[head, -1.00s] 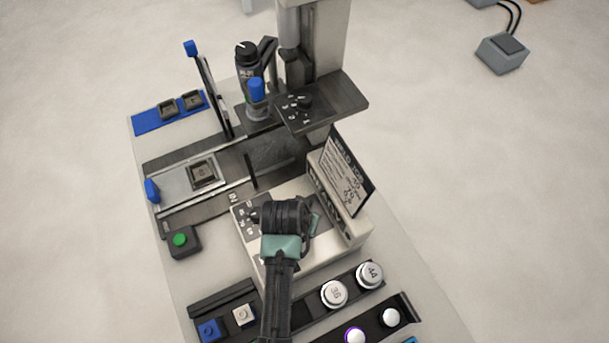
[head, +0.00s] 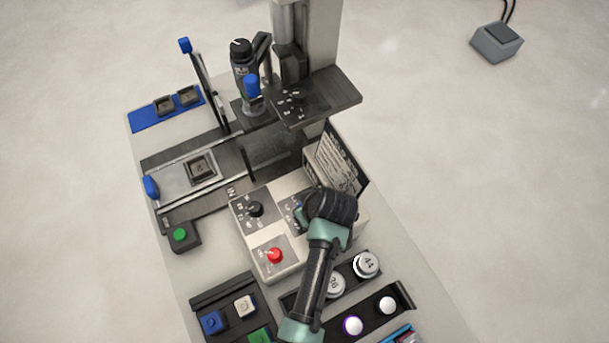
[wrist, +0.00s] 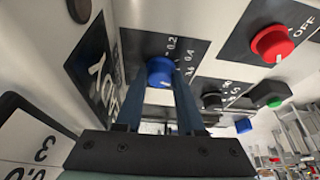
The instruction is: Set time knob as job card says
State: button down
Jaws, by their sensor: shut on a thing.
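A control box (head: 243,232) stands in the middle of the bench with separate knob panels on its top. My gripper (head: 301,213) is at its right panel, shut on a blue knob (wrist: 160,70). In the wrist view my gripper (wrist: 160,84) has one finger on each side of the knob.
A black knob (head: 255,208) and a red knob (head: 275,255) marked OFF sit on the same box. White round weights (head: 368,264) and a tray of coloured blocks (head: 212,321) lie in front. A press column (head: 305,40) rises behind.

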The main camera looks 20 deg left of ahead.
jog(key=shift+w+n+g+y+b, duration=0.15)
jog(key=shift+n+g+y+b, duration=0.3)
jog(key=shift+n, duration=1.25)
jog(key=shift+g, duration=0.25)
jog(key=c, duration=0.5)
grip_release()
jog(key=shift+h, duration=0.25)
